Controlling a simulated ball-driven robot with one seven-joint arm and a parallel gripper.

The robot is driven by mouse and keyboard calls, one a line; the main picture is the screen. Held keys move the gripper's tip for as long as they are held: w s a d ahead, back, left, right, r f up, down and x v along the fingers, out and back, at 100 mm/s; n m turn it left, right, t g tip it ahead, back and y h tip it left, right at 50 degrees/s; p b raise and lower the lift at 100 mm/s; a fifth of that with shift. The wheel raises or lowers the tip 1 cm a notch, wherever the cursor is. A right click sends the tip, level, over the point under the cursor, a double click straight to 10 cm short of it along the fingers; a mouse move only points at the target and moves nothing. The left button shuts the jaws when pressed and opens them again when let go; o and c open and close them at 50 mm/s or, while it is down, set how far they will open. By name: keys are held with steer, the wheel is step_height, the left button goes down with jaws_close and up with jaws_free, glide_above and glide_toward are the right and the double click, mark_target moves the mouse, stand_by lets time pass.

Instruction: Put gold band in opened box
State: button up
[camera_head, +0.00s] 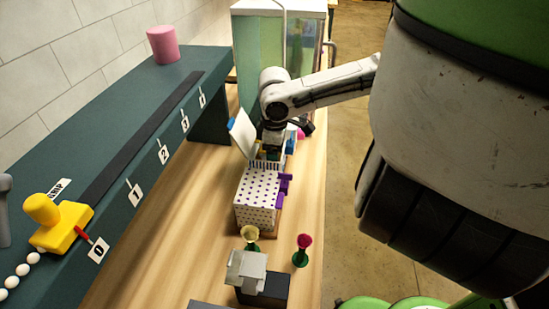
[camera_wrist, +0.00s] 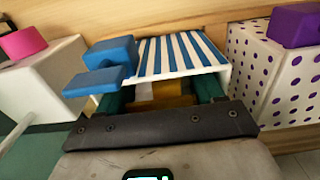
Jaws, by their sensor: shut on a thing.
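My gripper (camera_head: 271,152) is over the blue-and-white striped box (camera_head: 262,168), beside a raised white lid (camera_head: 243,134). In the wrist view, the dark green fingers of my gripper (camera_wrist: 163,98) are shut on a gold band (camera_wrist: 172,101), partly hidden by my gripper's dark front edge. The striped box (camera_wrist: 182,55) lies just beyond the fingers, with a blue block-like part (camera_wrist: 105,65) at its left. I cannot tell whether the band is inside the box or above it.
A purple-dotted white box (camera_head: 257,199) stands close to the striped box; it also shows in the wrist view (camera_wrist: 292,82). A box with a pink part (camera_wrist: 24,42) is on the other side. Two small flower-like items and a grey block stand nearer. A green shelf runs along the left.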

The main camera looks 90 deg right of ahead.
steer(key=shift+f, duration=0.75)
steer(key=shift+c, duration=0.5)
steer(key=shift+f, duration=0.1)
steer(key=shift+f, duration=0.15)
steer(key=shift+c, duration=1)
steer(key=o, duration=1.1)
steer(key=shift+c, duration=0.2)
step_height(320, 180, up, 13)
steer(key=shift+f, duration=0.15)
